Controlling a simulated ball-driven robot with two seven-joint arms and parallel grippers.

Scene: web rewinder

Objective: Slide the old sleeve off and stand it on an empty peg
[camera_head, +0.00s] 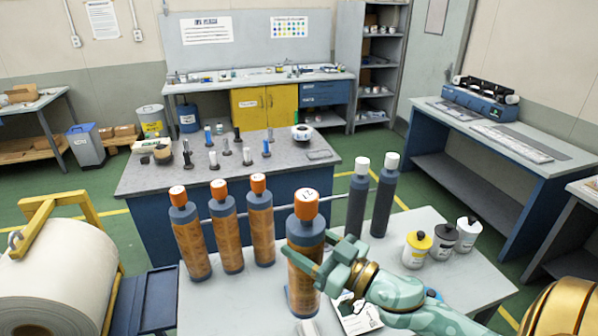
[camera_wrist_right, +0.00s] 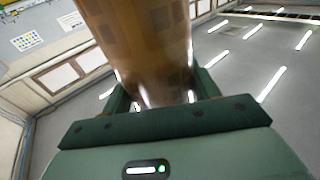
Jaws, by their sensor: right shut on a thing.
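An orange-brown patterned cylinder (camera_head: 303,278) with a dark grey neck and a marked orange cap stands upright at the front of the grey table. My right gripper (camera_head: 318,265) is shut around its middle from the right. In the right wrist view the brown cylinder (camera_wrist_right: 147,45) fills the space between the fingers. Two dark cylinders with white caps (camera_head: 357,200) stand behind and to the right. I cannot tell which are sleeves and which are bare pegs. My left gripper is out of view.
A thin metal rod (camera_head: 330,201) runs crosswise behind the held cylinder. A large white roll (camera_head: 62,275) in a yellow frame is at the left. A bench with small items (camera_head: 140,183) stands behind.

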